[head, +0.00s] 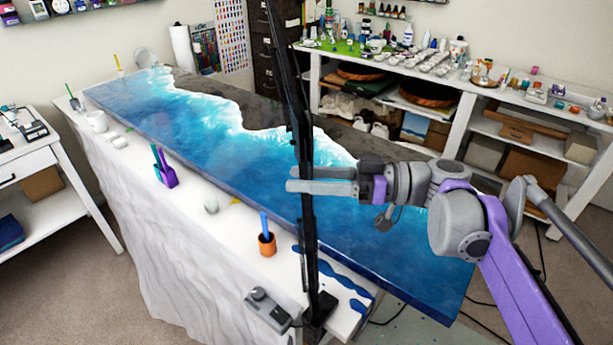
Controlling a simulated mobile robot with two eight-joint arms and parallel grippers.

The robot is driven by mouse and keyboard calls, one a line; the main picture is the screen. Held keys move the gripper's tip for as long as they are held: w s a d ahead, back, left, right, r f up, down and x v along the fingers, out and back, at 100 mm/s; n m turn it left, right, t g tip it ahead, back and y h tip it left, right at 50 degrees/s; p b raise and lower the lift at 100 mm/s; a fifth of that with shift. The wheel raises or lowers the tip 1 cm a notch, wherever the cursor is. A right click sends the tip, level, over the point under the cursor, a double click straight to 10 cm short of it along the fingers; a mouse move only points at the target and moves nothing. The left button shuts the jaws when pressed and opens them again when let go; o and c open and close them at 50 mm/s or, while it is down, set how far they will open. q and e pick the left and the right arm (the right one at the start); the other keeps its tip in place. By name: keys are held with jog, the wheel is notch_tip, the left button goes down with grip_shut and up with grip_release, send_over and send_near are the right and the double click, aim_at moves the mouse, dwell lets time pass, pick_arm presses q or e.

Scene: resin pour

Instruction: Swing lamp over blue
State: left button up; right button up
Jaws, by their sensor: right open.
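A tall black post (306,230), which looks like the lamp's stand or arm, rises from the front edge of the work table and leaves the top of the picture; no lamp head shows clearly. The blue resin (230,150), with white wave-like edges, covers much of the long slab. My right gripper (290,179) comes in from the right, above the slab. Its two grey fingers are open and reach across the post in the picture, with their tips just left of it. I cannot tell whether they touch it. My left gripper is not in view.
An orange cup (267,243) with a blue stick, a purple holder (166,176) and a white mug (97,121) stand along the draped near edge. A grey device (267,310) sits by the post's foot. White shelves (470,125) with supplies stand behind.

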jog(key=shift+o, duration=1)
jog(key=s+d, duration=0.1)
jog(key=d, duration=0.9)
jog(key=shift+s+d, duration=0.25)
jog(key=shift+d, duration=0.15)
jog(key=shift+a+f, duration=0.1)
jog(key=s+a+f+m+h, duration=0.2)
jog(key=s+f+m+h, duration=0.2)
jog(key=f, duration=0.5)
jog(key=s+a+f+m+h, duration=0.2)
jog(key=s+f+m+h, duration=0.25)
jog(key=f, duration=0.55)
jog(key=s+d+f+m+t+h+p, duration=0.1)
jog(key=s+d+f+m+t+h, duration=0.2)
jog(key=s+d+f+m+h, duration=0.2)
jog(key=s+d+f+h, duration=0.1)
jog(key=d+f+h, duration=0.2)
jog(key=f, duration=0.4)
jog(key=shift+d+f+h+p, duration=0.3)
jog(key=shift+d+f+h, duration=0.1)
jog(key=shift+h, duration=0.25)
